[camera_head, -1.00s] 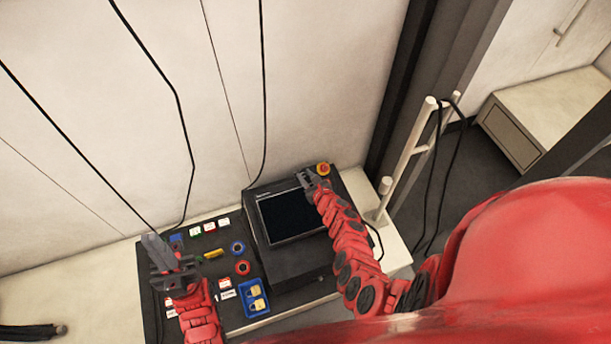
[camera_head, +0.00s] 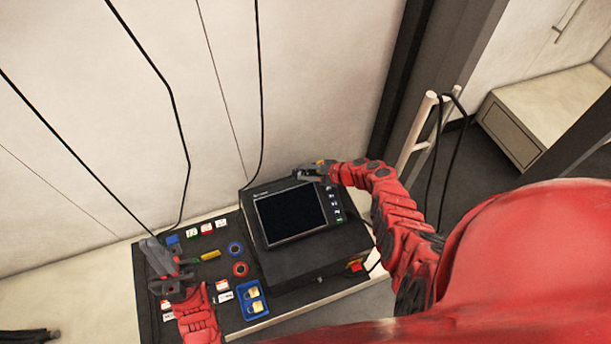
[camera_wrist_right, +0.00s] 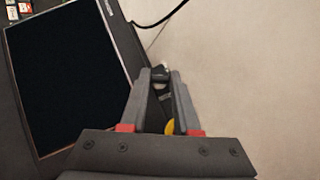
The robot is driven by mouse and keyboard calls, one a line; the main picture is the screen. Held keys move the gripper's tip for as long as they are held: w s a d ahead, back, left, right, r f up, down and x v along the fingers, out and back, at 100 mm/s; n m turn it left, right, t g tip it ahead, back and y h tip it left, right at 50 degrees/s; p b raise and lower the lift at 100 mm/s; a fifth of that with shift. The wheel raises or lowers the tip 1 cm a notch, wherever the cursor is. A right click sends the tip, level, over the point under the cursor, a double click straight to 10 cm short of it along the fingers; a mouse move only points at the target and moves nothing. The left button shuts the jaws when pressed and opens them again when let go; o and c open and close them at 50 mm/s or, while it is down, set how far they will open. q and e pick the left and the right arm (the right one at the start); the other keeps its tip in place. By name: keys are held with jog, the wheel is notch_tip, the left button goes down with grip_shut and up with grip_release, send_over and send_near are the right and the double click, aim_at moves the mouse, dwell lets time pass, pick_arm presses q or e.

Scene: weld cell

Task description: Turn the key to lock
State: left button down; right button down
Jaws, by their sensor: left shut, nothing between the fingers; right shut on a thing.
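My right gripper (camera_head: 303,173) is at the back right corner of the black control box (camera_head: 305,268), behind its screen. In the right wrist view my right gripper (camera_wrist_right: 160,78) is shut on a small grey metallic piece, which appears to be the key (camera_wrist_right: 160,72). Only a little of the key shows between the fingertips; its turn angle and its lock are hidden. My left gripper (camera_head: 152,248) is shut and empty above the left part of the black panel.
The dark screen (camera_head: 290,213) sits on the box, with the wall close behind. A blue tray (camera_head: 243,297) with yellow padlocks, coloured rings and small tags lie on the panel (camera_head: 147,310). A white post (camera_head: 415,130) with a hanging cable stands at right.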

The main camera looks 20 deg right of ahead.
jog(key=n+g+b, duration=0.2)
jog(key=n, duration=0.1)
jog(key=shift+w+f+n+y, duration=0.15)
jog(key=shift+w+n+y, duration=0.05)
jog(key=shift+n+y, duration=0.1)
jog(key=shift+n+g+b, duration=0.8)
jog(key=shift+n+b, duration=0.1)
jog(key=shift+b, duration=0.15)
jog(key=shift+r+n, duration=0.25)
jog(key=shift+n, duration=0.05)
jog(key=c, duration=0.6)
grip_release()
jog(key=shift+c, duration=0.2)
